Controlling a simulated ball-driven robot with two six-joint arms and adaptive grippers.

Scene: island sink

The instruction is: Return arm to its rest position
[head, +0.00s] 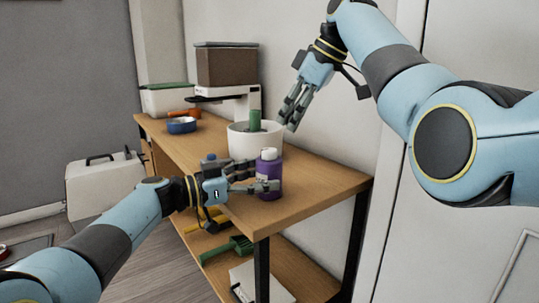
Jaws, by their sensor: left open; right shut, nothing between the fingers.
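My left gripper (256,177) is open at the front of the wooden table, in front of a purple bottle with a white cap (268,168). Its fingers overlap the bottle in the head view. I cannot tell whether they touch it. My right gripper (287,119) is shut and empty, pointing down above the right side of a white pot (242,143). A green object (254,121) stands up out of the pot. My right arm comes in from the upper right, and my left arm from the lower left.
A blue bowl (182,126), an orange object (183,112), a white machine with a brown box (226,70) and a green-lidded white container (166,99) stand farther back on the table (318,183). A lower shelf holds a green brush-like item (229,250). The table's right front corner is clear.

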